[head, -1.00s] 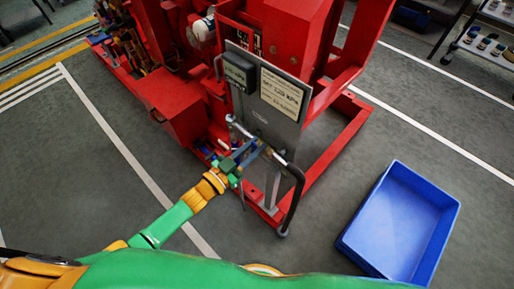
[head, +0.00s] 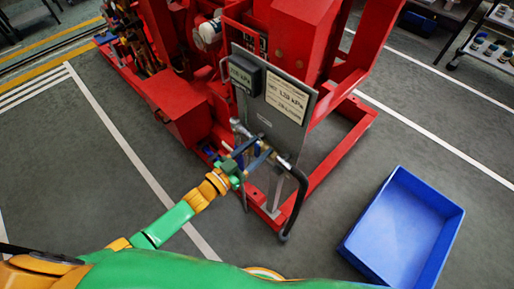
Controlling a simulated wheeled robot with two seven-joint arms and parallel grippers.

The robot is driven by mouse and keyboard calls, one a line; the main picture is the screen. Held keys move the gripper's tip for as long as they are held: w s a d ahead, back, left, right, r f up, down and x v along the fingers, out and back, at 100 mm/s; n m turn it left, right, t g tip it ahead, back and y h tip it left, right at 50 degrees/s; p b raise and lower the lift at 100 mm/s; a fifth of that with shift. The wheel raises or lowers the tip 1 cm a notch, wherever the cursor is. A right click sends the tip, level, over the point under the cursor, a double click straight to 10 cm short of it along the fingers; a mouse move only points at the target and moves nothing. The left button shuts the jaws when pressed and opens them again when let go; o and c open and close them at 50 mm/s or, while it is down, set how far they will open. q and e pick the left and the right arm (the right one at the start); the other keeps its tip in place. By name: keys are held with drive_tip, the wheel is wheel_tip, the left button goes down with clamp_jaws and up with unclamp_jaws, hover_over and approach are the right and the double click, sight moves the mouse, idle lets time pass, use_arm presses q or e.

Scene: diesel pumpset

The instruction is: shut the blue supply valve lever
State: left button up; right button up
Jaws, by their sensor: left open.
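A small blue lever (head: 257,148) shows on the pipework in front of the grey gauge panel (head: 268,121), partly hidden by my left gripper. My left gripper (head: 259,149) is open, its two fingers reaching toward the lever from the lower left. I cannot tell whether the fingers touch it. A metal pipe leads right into a black hose (head: 297,202) that hangs down to near the floor. A dark gauge box (head: 244,73) and a printed plate (head: 287,96) are on the panel. My right gripper is not in view.
The red pumpset frame (head: 339,157) stands behind the panel and extends to the upper left. A blue bin (head: 402,228) sits on the floor at right, and it looks empty. A shelf cart (head: 489,45) stands at the upper right. Floor between them is clear.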

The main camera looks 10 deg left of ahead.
use_arm(q)
drive_tip(key=v, duration=0.7)
